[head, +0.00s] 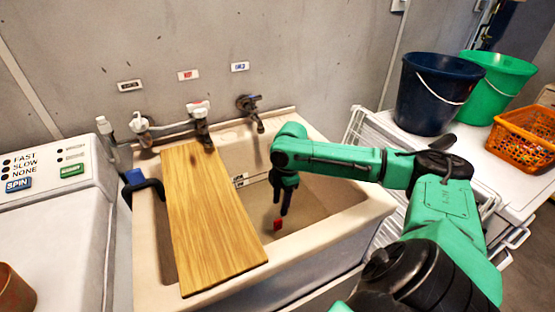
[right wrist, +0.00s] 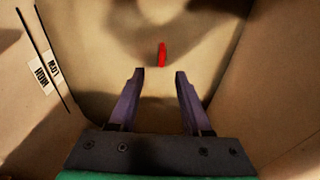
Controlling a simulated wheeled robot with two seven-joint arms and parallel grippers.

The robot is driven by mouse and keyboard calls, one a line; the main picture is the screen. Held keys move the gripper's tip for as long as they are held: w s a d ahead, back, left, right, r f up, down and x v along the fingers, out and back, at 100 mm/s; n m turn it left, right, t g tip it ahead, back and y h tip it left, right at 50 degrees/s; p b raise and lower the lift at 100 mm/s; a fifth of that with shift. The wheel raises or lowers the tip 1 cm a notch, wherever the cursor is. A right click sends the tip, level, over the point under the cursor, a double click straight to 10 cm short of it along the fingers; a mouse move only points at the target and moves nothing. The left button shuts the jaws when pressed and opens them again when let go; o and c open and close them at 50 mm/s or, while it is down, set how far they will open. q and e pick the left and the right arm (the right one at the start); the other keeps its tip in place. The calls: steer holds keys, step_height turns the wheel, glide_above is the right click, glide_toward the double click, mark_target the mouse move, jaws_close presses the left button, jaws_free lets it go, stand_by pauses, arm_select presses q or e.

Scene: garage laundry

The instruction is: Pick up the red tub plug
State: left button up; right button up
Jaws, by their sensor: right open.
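The red tub plug (head: 278,224) is a small red piece low inside the beige sink basin (head: 372,212). In the right wrist view the plug (right wrist: 162,54) shows as a narrow upright red shape, beyond my fingertips and roughly centred between them. My right gripper (head: 283,207) points down into the basin, just above the plug in the head view. In the right wrist view my right gripper (right wrist: 157,73) is open, with nothing between its two dark fingers. There is a visible gap between the fingertips and the plug. My left gripper is not in view.
A wooden board (head: 210,220) lies across the left part of the sink. Taps (head: 200,120) line the wall behind. A washing machine (head: 55,230) stands at left. A blue bucket (head: 432,95), a green bucket (head: 505,85) and an orange basket (head: 525,138) stand at right.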

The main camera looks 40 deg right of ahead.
mark_target(278, 220)
steer(key=f, duration=0.4)
steer(key=a+f, duration=0.1)
steer(key=f, duration=0.2)
steer(key=shift+w+f, duration=0.1)
steer(key=f, duration=0.5)
steer(key=shift+a+b, duration=0.2)
steer(key=shift+b, duration=0.1)
jaws_close()
